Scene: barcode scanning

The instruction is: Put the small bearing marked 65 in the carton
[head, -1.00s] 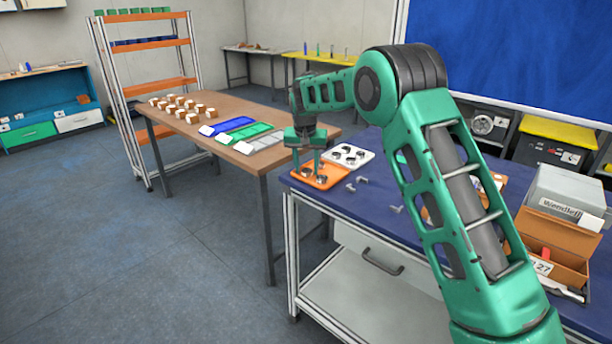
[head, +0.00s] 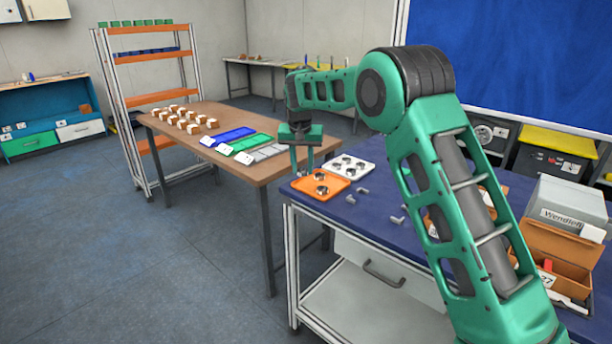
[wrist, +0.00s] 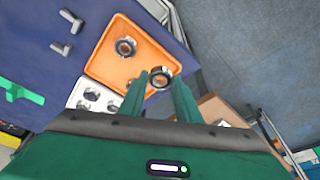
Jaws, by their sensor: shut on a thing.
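My gripper (head: 302,172) is above the far left edge of the orange tray (head: 302,186) in the head view. In the wrist view its fingers are closed around a small dark-rimmed ring bearing (wrist: 161,77), held clear of the orange tray (wrist: 150,50). Its mark cannot be read. Another bearing (wrist: 126,47) lies in the tray, and the head view shows two there, a near one (head: 321,190) and a farther one (head: 320,177). Open brown cartons (head: 556,262) stand at the right of the blue bench; which one the task means is unclear.
Loose grey fittings (head: 362,190) lie on the blue bench (head: 345,211). A wooden table (head: 224,163) behind holds small white-topped boxes and blue, green and grey trays.

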